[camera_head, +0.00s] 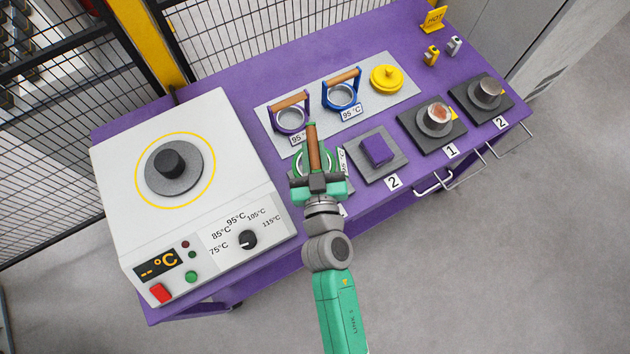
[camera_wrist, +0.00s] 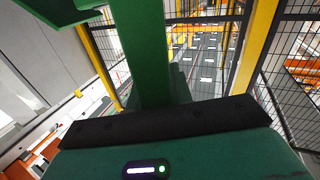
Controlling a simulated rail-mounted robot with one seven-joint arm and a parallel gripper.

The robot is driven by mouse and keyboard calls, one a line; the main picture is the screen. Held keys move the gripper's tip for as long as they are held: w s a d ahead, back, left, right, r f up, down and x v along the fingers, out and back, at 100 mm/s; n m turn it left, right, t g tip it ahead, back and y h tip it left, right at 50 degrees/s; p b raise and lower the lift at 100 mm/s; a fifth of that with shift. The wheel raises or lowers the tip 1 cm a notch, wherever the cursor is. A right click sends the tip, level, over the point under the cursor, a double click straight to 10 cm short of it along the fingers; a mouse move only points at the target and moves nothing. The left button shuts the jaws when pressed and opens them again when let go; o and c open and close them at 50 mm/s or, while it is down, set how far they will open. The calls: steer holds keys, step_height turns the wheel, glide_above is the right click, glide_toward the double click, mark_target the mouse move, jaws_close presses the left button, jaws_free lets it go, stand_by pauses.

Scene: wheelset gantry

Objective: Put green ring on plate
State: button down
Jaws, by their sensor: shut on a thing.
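The green ring (camera_head: 300,164) has a brown wooden handle (camera_head: 313,146) and shows at the middle of the head view. My gripper (camera_head: 318,180) is shut on it and covers part of it. The ring is over the table's front part, left of the purple block; I cannot tell whether it touches what is below. A light grey plate (camera_head: 405,95) lies behind, with a purple ring (camera_head: 290,119), a blue ring (camera_head: 342,95) and a yellow knobbed disc (camera_head: 387,78) on it. The wrist view shows dark green parts (camera_wrist: 150,50) close up, not the whole ring.
A white heater (camera_head: 115,180) with a dark round hotplate (camera_head: 173,168) stands at left. A purple block (camera_head: 378,150) on a grey pad is just right of my gripper. Two dark stands with metal parts (camera_head: 435,118) (camera_head: 488,92) are farther right. A fence stands behind.

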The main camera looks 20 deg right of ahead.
step_height(320, 180, down, 6)
steer(key=b, duration=0.5)
steer(key=shift+w+f+b, duration=0.15)
steer(key=shift+b, duration=0.15)
step_height(320, 180, down, 4)
steer(key=b, duration=0.3)
steer(key=shift+d+b, duration=0.1)
steer(key=shift+b, duration=0.25)
steer(key=c, duration=1.7)
jaws_free()
steer(key=o, duration=0.4)
steer(key=shift+o, duration=0.2)
